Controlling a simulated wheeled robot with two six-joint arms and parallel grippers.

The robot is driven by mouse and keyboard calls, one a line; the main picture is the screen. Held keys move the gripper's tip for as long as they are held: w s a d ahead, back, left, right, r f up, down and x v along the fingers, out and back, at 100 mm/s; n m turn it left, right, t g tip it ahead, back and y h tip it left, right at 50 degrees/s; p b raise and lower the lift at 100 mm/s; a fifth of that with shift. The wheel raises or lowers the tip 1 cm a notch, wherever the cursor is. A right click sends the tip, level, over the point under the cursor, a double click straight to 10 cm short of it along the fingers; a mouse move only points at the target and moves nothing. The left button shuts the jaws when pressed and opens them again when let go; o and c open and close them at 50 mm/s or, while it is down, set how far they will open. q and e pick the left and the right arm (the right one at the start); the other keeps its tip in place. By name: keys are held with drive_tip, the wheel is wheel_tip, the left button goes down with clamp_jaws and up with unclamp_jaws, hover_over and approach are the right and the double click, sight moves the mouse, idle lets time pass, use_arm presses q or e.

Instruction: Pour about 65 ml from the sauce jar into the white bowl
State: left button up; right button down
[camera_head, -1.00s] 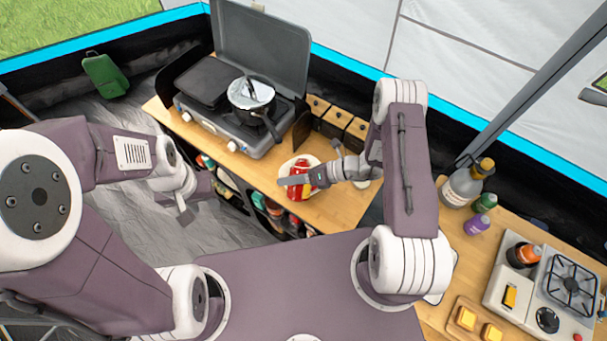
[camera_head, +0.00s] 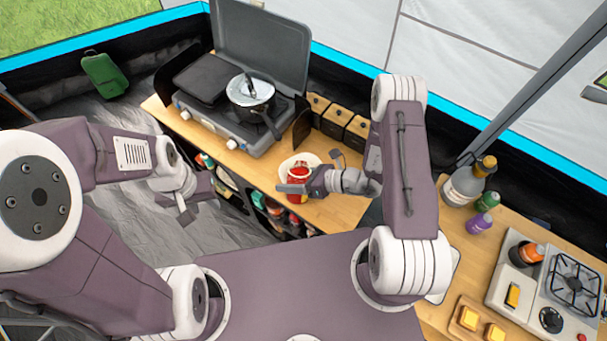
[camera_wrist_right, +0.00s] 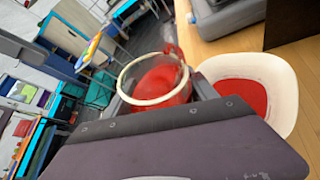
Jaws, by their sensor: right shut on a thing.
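The sauce jar (camera_head: 297,174) is clear glass with a pale rim and red sauce inside. My right gripper (camera_head: 294,188) is shut on it. In the right wrist view the jar (camera_wrist_right: 155,82) sits between the fingers, sauce inside and a red smear at its lip. The white bowl (camera_head: 312,158) is on the wooden counter, partly hidden behind the jar and gripper. In the wrist view the bowl (camera_wrist_right: 284,80) is right beside the jar and holds red sauce. No falling stream is visible. My left gripper (camera_head: 184,212) hangs left of the counter, away from both; its opening is unclear.
Wooden boxes (camera_head: 338,118) stand just behind. Bottles (camera_head: 466,185) and a white hob (camera_head: 545,290) are on the right counter. Bare counter lies left of the bowl.

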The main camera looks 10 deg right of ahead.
idle(0.3)
idle(0.4)
drive_tip(key=shift+s+a+f+n+t+b, duration=0.2)
drive_tip(key=shift+s+n+t+b, duration=0.15)
drive_tip(key=shift+n+t+b, duration=0.3)
drive_tip(key=shift+s+f+n+t+b, duration=0.1)
drive_tip(key=shift+s+n+t+b, duration=0.3)
drive_tip(key=shift+b, duration=0.5)
drive_tip(key=shift+n, duration=0.25)
drive_tip(key=shift+a+b, duration=0.1)
drive_tip(key=shift+b, duration=0.25)
